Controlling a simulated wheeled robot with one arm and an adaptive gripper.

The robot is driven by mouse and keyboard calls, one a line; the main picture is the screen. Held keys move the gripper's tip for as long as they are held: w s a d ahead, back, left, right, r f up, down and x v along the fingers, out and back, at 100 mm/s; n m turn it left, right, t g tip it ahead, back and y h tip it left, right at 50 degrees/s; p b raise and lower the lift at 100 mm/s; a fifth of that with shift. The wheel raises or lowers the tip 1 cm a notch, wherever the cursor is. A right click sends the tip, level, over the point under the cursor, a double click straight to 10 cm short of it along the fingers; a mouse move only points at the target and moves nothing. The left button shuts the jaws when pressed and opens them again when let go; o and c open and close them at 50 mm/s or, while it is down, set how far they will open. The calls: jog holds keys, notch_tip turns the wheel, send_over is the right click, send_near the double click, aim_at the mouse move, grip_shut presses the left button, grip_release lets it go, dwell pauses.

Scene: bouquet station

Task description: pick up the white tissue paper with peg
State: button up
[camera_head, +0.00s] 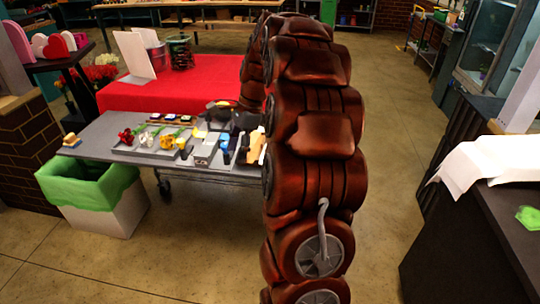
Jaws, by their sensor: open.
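A white sheet that looks like tissue paper (485,165) lies on the dark counter at the right, draped over its edge. No peg can be made out on it. Small white pieces (201,131) also lie among items on the grey work table; I cannot tell what they are. My reddish-brown arm rises through the middle and bends down towards the table's right end. A dark shape below its far end looks like my gripper (245,121), partly hidden by the arm. It is open, well left of the sheet, and its fingers are not clear.
The grey table (100,140) holds a tray of flowers (155,137) and small tools. A bin with a green liner (90,185) stands at its front left. A red-covered table (210,85) is behind. The dark counter (500,235) fills the right. Floor between is clear.

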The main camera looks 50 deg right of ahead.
jog(key=shift+w+d+f+m+t, duration=0.2)
jog(key=shift+d+f+m, duration=0.95)
jog(key=shift+d, duration=1.3)
jog(key=shift+w+d+f+m+t, duration=0.1)
jog(key=shift+d+f+m+t, duration=0.25)
jog(key=shift+d+f+m, duration=1.5)
jog(key=shift+w+d+f+m+t, duration=0.2)
jog(key=shift+d+m, duration=0.5)
jog(key=shift+d, duration=2.4)
jog(key=shift+d+p+x, duration=0.2)
jog(key=shift+p+x, duration=0.2)
jog(key=shift+x, duration=0.9)
jog(key=shift+d+p+x, duration=0.2)
jog(key=shift+p+x, duration=0.15)
jog(key=shift+x, duration=0.95)
jog(key=shift+f, duration=0.1)
jog(key=shift+c, duration=0.2)
grip_shut()
